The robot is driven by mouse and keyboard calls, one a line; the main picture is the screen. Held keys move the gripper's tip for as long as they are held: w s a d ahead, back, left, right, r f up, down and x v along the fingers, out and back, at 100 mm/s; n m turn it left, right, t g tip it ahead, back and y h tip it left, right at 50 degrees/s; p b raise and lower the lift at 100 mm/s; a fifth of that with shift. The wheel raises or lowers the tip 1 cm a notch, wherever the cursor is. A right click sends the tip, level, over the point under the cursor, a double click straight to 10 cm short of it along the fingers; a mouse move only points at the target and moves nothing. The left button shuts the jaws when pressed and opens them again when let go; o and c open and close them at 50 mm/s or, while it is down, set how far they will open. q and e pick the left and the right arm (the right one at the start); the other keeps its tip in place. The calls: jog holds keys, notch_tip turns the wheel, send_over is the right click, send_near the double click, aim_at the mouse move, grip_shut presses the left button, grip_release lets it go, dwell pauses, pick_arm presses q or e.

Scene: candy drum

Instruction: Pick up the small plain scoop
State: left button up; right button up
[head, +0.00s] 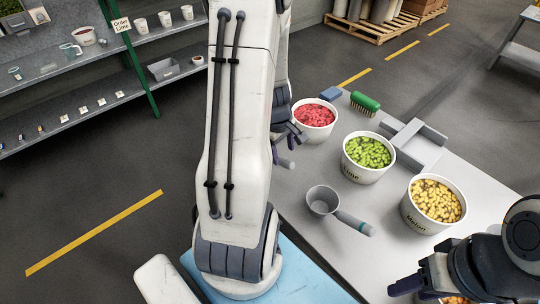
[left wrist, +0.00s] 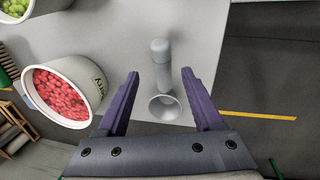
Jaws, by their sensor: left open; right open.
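The small plain scoop, all grey with no band, lies on the table in the left wrist view (left wrist: 161,66). Its handle points away from my wrist and its round cup is nearer. My left gripper (left wrist: 160,74) is open, with one purple finger on each side of the scoop and gaps to both. In the head view my left gripper (head: 293,136) is partly hidden by my arm; the end of the plain scoop's handle (head: 285,162) shows just below it. A larger grey scoop with a teal band (head: 322,200) lies nearer. My right gripper (head: 406,285) is open at the lower right.
On the table (head: 290,190) stand tubs of red (head: 314,113), green (head: 367,153) and yellow candy (head: 436,203). A green brush (head: 364,102), a blue block (head: 331,93) and a grey tray (head: 414,143) lie behind. Shelves (head: 70,75) stand at the left.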

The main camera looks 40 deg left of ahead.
aim_at(282, 159)
pick_arm(q)
jog(key=shift+a+f, duration=0.3)
jog(key=shift+f, duration=0.5)
jog(key=f, duration=0.1)
jog(key=f+b, duration=0.1)
jog(key=f, duration=0.1)
jog(key=f+b, duration=0.1)
jog(key=f, duration=0.1)
jog(key=shift+w+a, duration=0.15)
jog(key=shift+w, duration=0.2)
jog(key=shift+r, duration=0.1)
grip_shut()
